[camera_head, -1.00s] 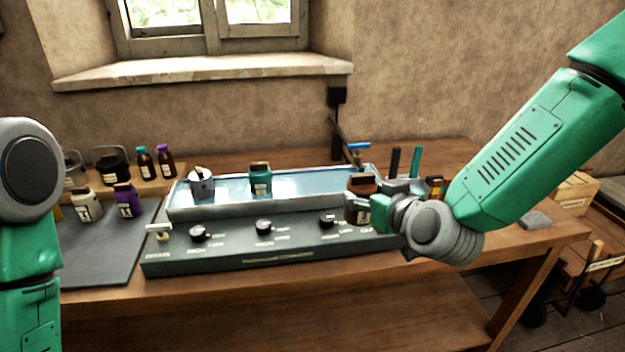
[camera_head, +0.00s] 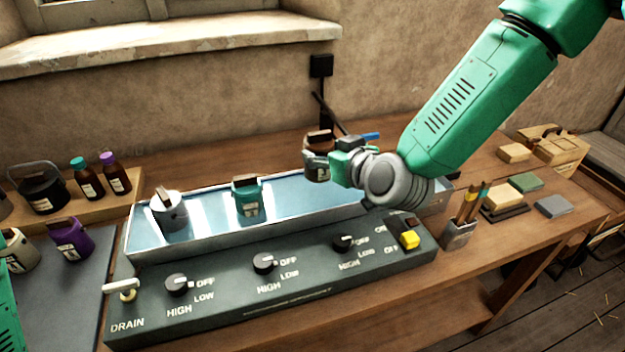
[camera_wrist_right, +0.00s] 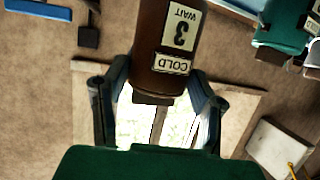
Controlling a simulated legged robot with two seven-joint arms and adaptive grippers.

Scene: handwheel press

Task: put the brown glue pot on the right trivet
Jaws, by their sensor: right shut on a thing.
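The brown glue pot (camera_head: 317,160) is in my right gripper (camera_head: 336,165), held above the right part of the long water trough (camera_head: 200,249). In the right wrist view the pot (camera_wrist_right: 150,75) sits between the fingers (camera_wrist_right: 157,100), with labels reading "3 WAIT" and "COLD". A grey pot (camera_head: 170,212) and a teal pot (camera_head: 247,198) stand in the trough to its left. I cannot make out the right trivet; the pot and my arm cover part of the trough's right side. My left gripper is out of view.
A control panel (camera_head: 290,300) with three knobs, a drain lever (camera_head: 122,288) and a yellow switch (camera_head: 409,239) runs along the trough's front. A purple pot (camera_head: 70,238) and bottles stand left. A brush holder (camera_head: 458,234) stands right. A blue-handled tool (camera_head: 368,137) is behind my gripper.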

